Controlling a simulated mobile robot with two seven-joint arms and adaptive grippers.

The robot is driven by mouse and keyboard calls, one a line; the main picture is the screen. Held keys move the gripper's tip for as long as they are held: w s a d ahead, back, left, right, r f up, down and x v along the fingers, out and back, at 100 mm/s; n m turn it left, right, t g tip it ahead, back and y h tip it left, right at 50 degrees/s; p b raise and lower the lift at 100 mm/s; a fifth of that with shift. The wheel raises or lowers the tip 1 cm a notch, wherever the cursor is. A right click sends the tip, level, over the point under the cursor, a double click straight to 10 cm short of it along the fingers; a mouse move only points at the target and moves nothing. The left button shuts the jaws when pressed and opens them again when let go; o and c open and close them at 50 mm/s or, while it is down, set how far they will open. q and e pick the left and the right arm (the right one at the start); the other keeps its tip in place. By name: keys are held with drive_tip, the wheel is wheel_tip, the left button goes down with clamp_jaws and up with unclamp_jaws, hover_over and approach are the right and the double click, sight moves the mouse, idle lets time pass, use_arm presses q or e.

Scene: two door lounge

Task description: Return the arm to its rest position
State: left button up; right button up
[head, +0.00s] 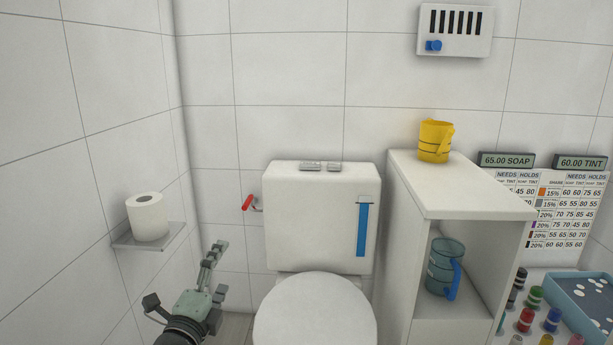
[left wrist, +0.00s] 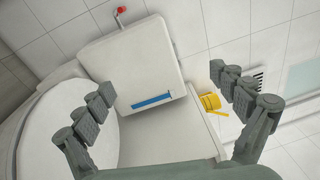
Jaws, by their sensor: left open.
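My left gripper (head: 184,275) is at the lower left of the head view, in front of the tiled wall and left of the toilet (head: 315,310). Its fingers are spread wide with nothing between them. In the left wrist view both fingers of this gripper (left wrist: 163,82) stand apart, with the toilet tank (left wrist: 130,62) showing beyond the gap. The gripper appears to touch nothing. My right gripper is in neither view.
A toilet roll (head: 147,217) stands on a small wall shelf (head: 150,240) above and left of the gripper. A red flush lever (head: 247,202) sticks out beside the tank. A white cabinet (head: 445,190) holds a yellow jug (head: 435,141) on top and a blue jug (head: 444,268) inside.

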use_arm(q)
drive_tip(key=s+a+f+n+g+y, duration=0.3)
drive_tip(key=s+a+f+n+g, duration=0.15)
drive_tip(key=s+f+n, duration=0.4)
drive_tip(key=s+a+f+n+g+y, duration=0.2)
drive_tip(key=s+a+f+n+g, duration=0.3)
drive_tip(key=f, duration=0.7)
drive_tip(key=s+f+n+g, duration=0.2)
drive_tip(key=s+f, duration=0.3)
drive_tip(key=s, duration=0.4)
drive_tip(key=s+f+n+g, duration=0.3)
drive_tip(key=s+f+n, duration=0.1)
drive_tip(key=s, duration=0.6)
drive_tip(key=shift+f+p, duration=0.4)
drive_tip(key=shift+f, duration=0.05)
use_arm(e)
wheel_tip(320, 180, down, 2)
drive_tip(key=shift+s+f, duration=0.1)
use_arm(q)
drive_tip(key=shift+s+g, duration=0.1)
drive_tip(key=shift+g, duration=0.15)
